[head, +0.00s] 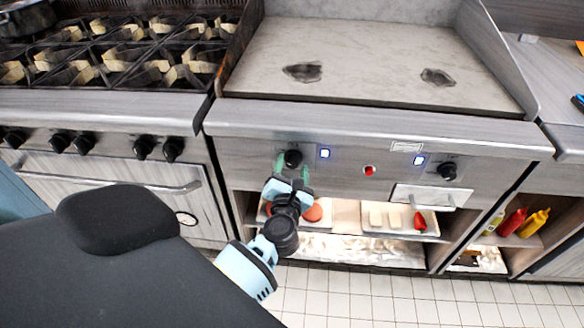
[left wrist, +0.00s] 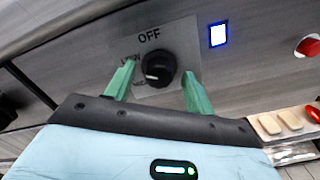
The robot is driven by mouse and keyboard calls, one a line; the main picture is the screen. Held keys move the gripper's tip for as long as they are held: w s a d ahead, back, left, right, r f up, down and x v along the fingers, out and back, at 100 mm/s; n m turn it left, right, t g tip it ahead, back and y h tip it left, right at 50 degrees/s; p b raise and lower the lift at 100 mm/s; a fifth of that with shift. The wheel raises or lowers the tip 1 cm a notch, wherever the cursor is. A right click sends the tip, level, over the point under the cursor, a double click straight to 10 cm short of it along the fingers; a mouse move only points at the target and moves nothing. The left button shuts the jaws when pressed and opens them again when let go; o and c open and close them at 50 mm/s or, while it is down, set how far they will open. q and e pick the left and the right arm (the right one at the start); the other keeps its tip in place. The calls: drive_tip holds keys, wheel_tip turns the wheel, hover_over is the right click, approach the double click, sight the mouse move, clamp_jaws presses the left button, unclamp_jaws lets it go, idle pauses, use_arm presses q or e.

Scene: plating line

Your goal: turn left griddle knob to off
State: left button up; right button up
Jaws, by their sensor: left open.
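The left griddle knob (head: 293,158) is a round black knob on the griddle's front panel. In the left wrist view the knob (left wrist: 158,70) sits on a plate with "OFF" printed above it, and its pale mark is on its left side. My left gripper (head: 292,166) is open, with its green fingers on either side of the knob; in the left wrist view the fingers (left wrist: 158,84) stand apart from it with gaps. I cannot tell contact in the head view. A blue-lit square (head: 325,153) glows right of the knob. My right gripper is not in view.
The right griddle knob (head: 447,171) has its own blue light (head: 419,160). A shelf below holds trays of food (head: 400,218). The stove (head: 110,60) stands left; sauce bottles (head: 512,222) stand right. My dark arm fills the lower left.

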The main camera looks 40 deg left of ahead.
use_arm(q)
drive_tip(key=shift+w+a, duration=0.1)
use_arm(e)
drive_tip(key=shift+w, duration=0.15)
use_arm(q)
drive_tip(key=shift+c, duration=0.5)
drive_tip(key=c, duration=0.9)
drive_tip(key=shift+o, duration=0.2)
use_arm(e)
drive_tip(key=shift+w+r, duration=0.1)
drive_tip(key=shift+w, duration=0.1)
